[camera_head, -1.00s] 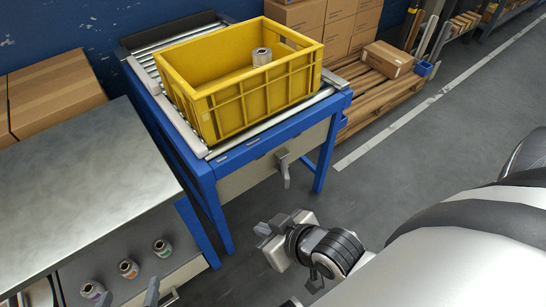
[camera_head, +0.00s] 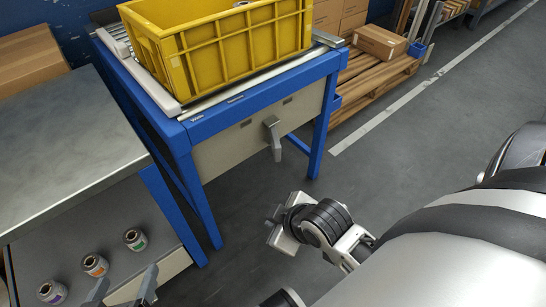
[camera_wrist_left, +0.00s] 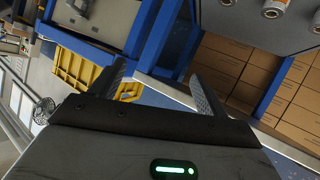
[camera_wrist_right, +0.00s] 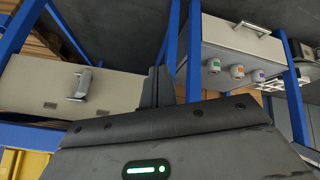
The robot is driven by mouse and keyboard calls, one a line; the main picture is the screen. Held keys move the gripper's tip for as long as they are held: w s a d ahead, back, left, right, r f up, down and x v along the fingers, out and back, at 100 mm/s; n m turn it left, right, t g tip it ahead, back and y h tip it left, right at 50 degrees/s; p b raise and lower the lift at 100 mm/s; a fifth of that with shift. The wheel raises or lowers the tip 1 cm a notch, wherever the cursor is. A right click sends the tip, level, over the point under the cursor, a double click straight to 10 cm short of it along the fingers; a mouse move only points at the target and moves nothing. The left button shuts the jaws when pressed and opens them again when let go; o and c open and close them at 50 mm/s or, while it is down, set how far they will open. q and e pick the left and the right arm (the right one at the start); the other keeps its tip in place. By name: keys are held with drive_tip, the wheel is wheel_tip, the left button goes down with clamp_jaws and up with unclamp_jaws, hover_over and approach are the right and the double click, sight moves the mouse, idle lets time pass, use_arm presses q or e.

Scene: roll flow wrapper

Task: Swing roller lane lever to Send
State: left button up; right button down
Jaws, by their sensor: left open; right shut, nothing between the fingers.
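The grey lever (camera_head: 273,138) is mounted on the beige front panel of the blue roller lane frame (camera_head: 262,99). Its handle hangs down, tilted slightly to the right at its lower end. It also shows in the right wrist view (camera_wrist_right: 82,84). Small labels on the blue rail above are too small to read surely. My right gripper (camera_head: 276,222) is shut and empty, below and apart from the lever; its closed fingers show in the right wrist view (camera_wrist_right: 156,88). My left gripper (camera_head: 121,290) is open and empty at the lower left, by the workbench; its spread fingers show in its wrist view (camera_wrist_left: 160,87).
A yellow crate (camera_head: 225,50) stands on the rollers. A grey workbench (camera_head: 60,165) is at left, with several small rolls (camera_head: 135,239) on its lower shelf. A pallet with boxes (camera_head: 380,42) stands behind right. The floor before the lever is clear.

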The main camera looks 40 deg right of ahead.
sight(274, 141)
use_arm(q)
drive_tip(key=shift+w+d+r+n+t+h+b, duration=0.1)
drive_tip(key=shift+d+r+n+t+h+b, duration=0.35)
drive_tip(key=shift+b, duration=1)
drive_tip(key=shift+w+d+r+n+t+h+b, duration=0.1)
drive_tip(key=shift+d+r+t+h+b, duration=0.4)
drive_tip(key=shift+r+b, duration=0.7)
use_arm(e)
drive_tip(key=w+d+f+n+t+h, duration=0.2)
drive_tip(key=w+d+n+t, duration=0.8)
drive_tip(key=w, duration=0.5)
drive_tip(key=shift+w+d+f+n+t+h, duration=0.3)
drive_tip(key=shift+w+d+f+t, duration=0.1)
drive_tip(key=shift+f, duration=0.25)
use_arm(q)
drive_tip(key=shift+s+a+f, duration=0.1)
drive_tip(key=shift+a+f, duration=0.05)
drive_tip(key=shift+f, duration=0.1)
use_arm(e)
drive_tip(key=shift+s+d, duration=0.1)
